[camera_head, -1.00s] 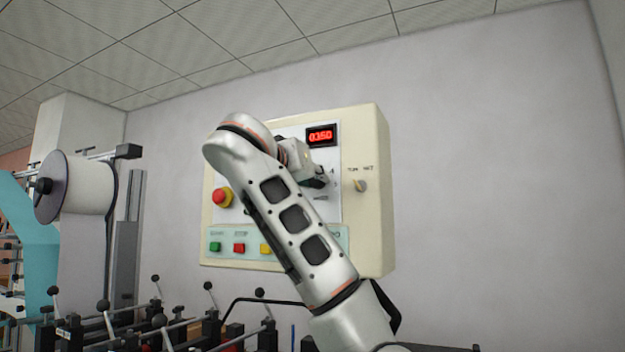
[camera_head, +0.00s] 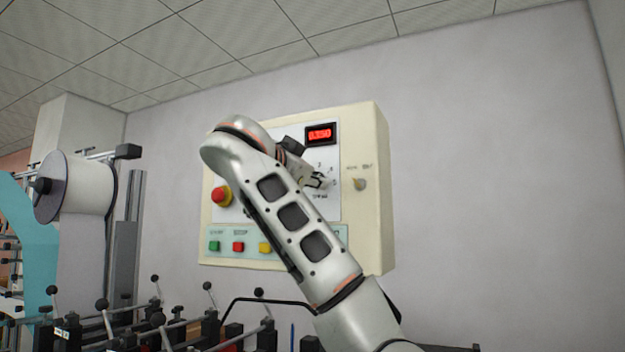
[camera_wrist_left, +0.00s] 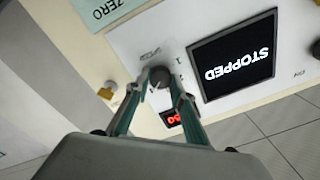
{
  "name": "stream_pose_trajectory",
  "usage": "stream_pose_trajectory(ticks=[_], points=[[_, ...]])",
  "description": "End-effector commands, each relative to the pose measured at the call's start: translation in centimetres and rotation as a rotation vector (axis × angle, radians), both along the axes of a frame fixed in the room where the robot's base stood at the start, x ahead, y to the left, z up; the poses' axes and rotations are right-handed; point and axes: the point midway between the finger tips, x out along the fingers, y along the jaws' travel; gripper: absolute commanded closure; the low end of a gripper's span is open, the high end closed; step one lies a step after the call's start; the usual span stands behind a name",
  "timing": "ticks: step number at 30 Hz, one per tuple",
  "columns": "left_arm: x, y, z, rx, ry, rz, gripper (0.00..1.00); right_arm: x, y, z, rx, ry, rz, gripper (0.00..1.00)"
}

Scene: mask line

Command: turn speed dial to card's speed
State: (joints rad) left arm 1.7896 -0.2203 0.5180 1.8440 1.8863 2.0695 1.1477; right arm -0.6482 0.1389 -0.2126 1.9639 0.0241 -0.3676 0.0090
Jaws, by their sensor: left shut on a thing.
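A cream control panel (camera_head: 368,150) hangs on the wall. Its red readout (camera_head: 320,134) appears to show 0350. My left gripper (camera_head: 322,181) is at the panel, just below the readout. In the left wrist view its two fingers (camera_wrist_left: 161,86) are closed around the dark round speed dial (camera_wrist_left: 160,76), one on each side. A white pointer line shows on the dial and scale marks lie around it. In the head view the gripper mostly hides the dial. I see no card in either view. My right gripper is out of view.
A screen (camera_wrist_left: 235,58) beside the dial reads STOPPED. A red emergency button (camera_head: 222,196), coloured push buttons (camera_head: 239,247) and a small selector knob (camera_head: 360,184) are on the panel. Machine rods and levers (camera_head: 160,318) stand below. The wall at right is clear.

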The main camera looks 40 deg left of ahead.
Motion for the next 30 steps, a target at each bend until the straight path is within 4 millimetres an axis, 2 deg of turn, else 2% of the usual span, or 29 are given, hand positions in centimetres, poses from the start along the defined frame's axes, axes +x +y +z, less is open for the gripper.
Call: stream_pose_trajectory(ticks=[18, 30], points=[[0.08, -0.03, -0.2, 0.535, 0.171, -0.002, 0.99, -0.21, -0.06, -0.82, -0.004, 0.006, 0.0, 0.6], [0.06, 0.0, -0.24, 0.734, 0.234, -0.002, 0.99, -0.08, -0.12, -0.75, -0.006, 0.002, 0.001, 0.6]])
